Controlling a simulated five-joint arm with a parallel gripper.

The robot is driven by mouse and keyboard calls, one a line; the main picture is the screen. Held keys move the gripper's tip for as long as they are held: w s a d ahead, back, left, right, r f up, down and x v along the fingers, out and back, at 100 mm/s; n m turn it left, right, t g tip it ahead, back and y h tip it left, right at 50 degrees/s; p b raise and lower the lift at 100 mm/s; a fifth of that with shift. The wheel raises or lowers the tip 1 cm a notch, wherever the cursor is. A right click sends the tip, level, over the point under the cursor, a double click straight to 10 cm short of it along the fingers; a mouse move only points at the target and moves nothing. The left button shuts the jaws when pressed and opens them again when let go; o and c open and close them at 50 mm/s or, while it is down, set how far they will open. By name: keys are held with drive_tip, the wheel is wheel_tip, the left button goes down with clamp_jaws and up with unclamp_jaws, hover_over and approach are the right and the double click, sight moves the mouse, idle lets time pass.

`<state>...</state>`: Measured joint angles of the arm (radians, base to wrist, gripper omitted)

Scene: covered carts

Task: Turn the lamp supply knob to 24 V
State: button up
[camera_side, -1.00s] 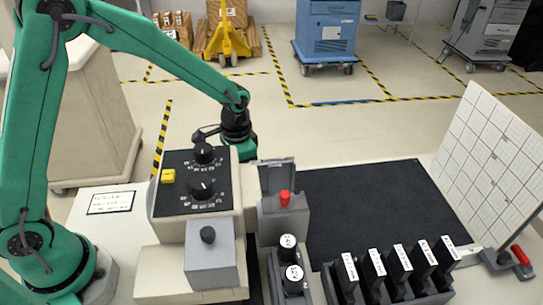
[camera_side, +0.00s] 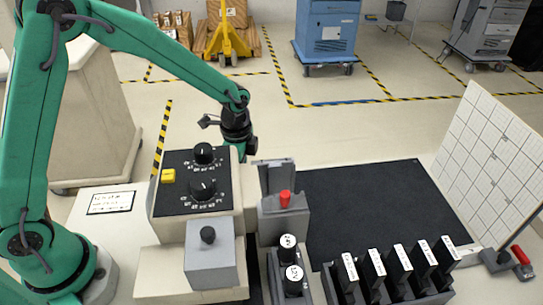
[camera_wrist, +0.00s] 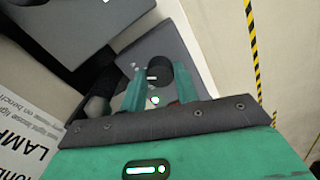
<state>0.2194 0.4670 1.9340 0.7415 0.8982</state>
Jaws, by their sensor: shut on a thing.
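A black panel (camera_side: 170,203) tilts on a cream housing and carries an upper black knob (camera_side: 203,154) and a lower black knob (camera_side: 202,188), each ringed by white marks too small to read. My gripper (camera_side: 249,147) is at the panel's far right edge, its fingertips hidden behind the housing in the side view. In the wrist view my gripper (camera_wrist: 160,80) has its two green fingers on either side of a black round knob (camera_wrist: 159,70) on a dark grey face. It is shut on that knob. I cannot tell which supply the knob belongs to, nor its setting.
A yellow button (camera_side: 168,175) sits on the panel. The dark mat (camera_side: 360,205) is clear.

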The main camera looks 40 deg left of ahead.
drive_tip(key=shift+w, duration=0.1)
idle(0.3)
drive_tip(key=o, duration=1)
drive_tip(key=shift+c, duration=0.2)
drive_tip(key=shift+r, duration=0.15)
drive_tip(key=shift+r, duration=3.8)
drive_tip(key=shift+r, duration=0.1)
